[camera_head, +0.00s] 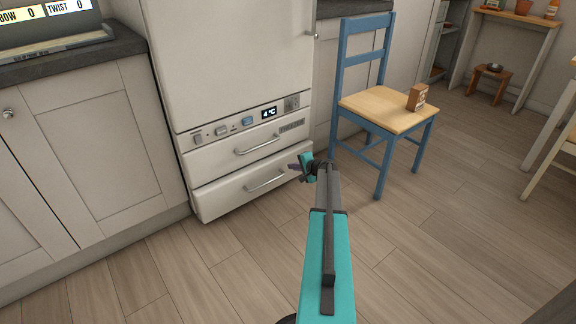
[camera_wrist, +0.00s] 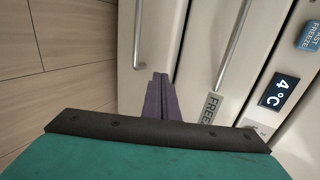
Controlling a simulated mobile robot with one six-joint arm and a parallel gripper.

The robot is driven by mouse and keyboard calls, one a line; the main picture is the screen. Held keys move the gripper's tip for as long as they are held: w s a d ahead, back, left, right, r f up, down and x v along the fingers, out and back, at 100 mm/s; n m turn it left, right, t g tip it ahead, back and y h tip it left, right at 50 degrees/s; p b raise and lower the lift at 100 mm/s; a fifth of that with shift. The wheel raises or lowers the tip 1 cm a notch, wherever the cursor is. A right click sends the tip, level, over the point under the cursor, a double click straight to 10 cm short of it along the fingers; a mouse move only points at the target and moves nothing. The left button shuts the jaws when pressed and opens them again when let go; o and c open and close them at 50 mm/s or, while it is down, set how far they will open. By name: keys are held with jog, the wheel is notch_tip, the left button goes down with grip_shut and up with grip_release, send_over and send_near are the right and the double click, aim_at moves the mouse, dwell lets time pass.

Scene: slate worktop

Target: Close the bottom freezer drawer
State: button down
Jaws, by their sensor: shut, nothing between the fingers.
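The bottom freezer drawer (camera_head: 235,195) is the lowest white front of the fridge-freezer, with a bar handle. My gripper (camera_head: 294,167) is at the right end of this drawer front, right of the handle. In the wrist view my gripper (camera_wrist: 161,76) has its dark purple fingers together and empty, over the drawer front; contact is unclear.
The upper freezer drawer (camera_head: 222,158) looks shut, below a control panel (camera_head: 240,121) reading 4°C. A blue chair (camera_head: 373,97) with a small box (camera_head: 417,97) on its seat stands right of the freezer. A grey cabinet (camera_head: 85,140) is on the left. The wooden floor in front is clear.

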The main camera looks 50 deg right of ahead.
jog(key=shift+s+a+r, duration=0.1)
jog(key=shift+s+r, duration=0.25)
jog(key=shift+s, duration=0.15)
